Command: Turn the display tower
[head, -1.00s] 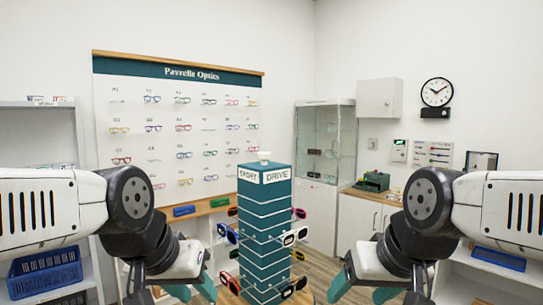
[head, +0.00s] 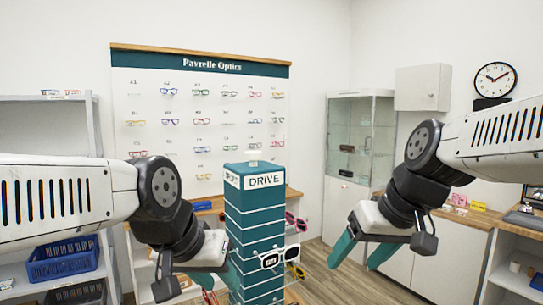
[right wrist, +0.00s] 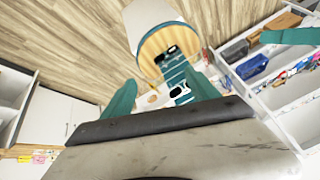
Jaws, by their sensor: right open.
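The teal display tower (head: 262,222) stands upright in the middle of the head view, with white shelf lines and a white "DRIVE" label facing me. Glasses stick out from its right side. The tower also shows between my fingers in the right wrist view (right wrist: 174,70), on a round wooden-topped base. My left gripper (head: 220,275) is low at the tower's left side, its teal fingers apart; whether it touches the tower I cannot tell. My right gripper (head: 362,250) is open and empty, clear of the tower on its right; its fingers also show in the right wrist view (right wrist: 158,95).
A wall board of glasses (head: 200,120) hangs behind the tower. A glass cabinet (head: 360,145) and a counter (head: 455,235) stand at back right. Shelving with a blue basket (head: 66,262) is at left. Wooden floor (head: 345,283) is open right of the tower.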

